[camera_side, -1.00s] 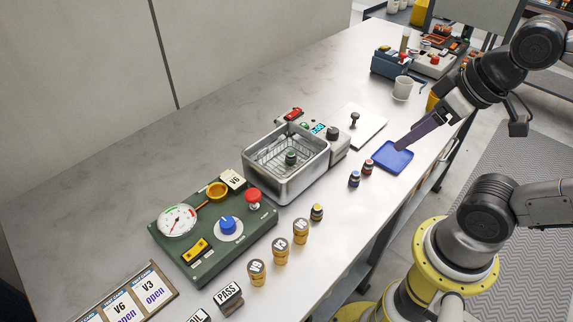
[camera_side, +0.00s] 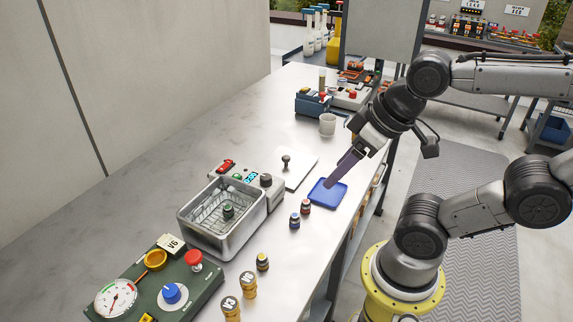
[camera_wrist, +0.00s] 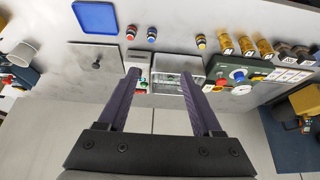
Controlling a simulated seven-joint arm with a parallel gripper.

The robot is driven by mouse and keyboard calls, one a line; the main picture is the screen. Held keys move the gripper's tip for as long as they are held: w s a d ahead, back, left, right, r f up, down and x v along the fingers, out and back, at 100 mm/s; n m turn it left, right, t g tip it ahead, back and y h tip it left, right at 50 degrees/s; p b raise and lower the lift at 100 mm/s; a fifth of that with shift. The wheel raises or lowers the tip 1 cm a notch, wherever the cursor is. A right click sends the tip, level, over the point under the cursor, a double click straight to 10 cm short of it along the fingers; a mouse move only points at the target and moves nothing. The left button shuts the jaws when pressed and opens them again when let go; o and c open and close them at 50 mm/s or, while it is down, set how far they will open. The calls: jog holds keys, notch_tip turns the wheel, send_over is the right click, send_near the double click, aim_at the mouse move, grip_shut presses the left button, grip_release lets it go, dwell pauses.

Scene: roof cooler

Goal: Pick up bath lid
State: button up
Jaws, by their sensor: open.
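The bath lid (camera_side: 296,171) appears to be the flat, light grey plate with an upright dark knob (camera_side: 286,160), lying on the bench beside the bath. In the wrist view the lid (camera_wrist: 82,78) lies left of my fingers. The open steel bath (camera_side: 250,216) stands left of the lid, with a wire basket and a green-topped item inside; it also shows in the wrist view (camera_wrist: 166,87). My gripper (camera_side: 332,184) has long purple fingers pointing down, overlapping the blue tray in the side view. In the wrist view my fingers (camera_wrist: 160,74) are apart and hold nothing.
The blue tray (camera_side: 340,199) lies right of the lid. Two small capped vials (camera_side: 300,213) stand in front of the bath. A white cup (camera_side: 327,124) and a blue box (camera_side: 312,103) are behind. A green gauge panel (camera_side: 200,285) sits at front left.

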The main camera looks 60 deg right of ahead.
dwell(0.4)
jog(key=w+d+r+m, duration=0.2)
jog(key=w+r+m, duration=0.5)
jog(key=m, duration=0.1)
jog(key=m+g, duration=0.6)
jog(key=m, duration=0.4)
send_over(286, 157)
jog(key=f, duration=1.9)
jog(key=shift+s+f, duration=0.2)
jog(key=shift+s, duration=0.2)
jog(key=shift+w+f, duration=0.2)
jog(key=shift+f, duration=1.2)
jog(key=shift+w+f, duration=0.2)
jog(key=shift+f, duration=1.15)
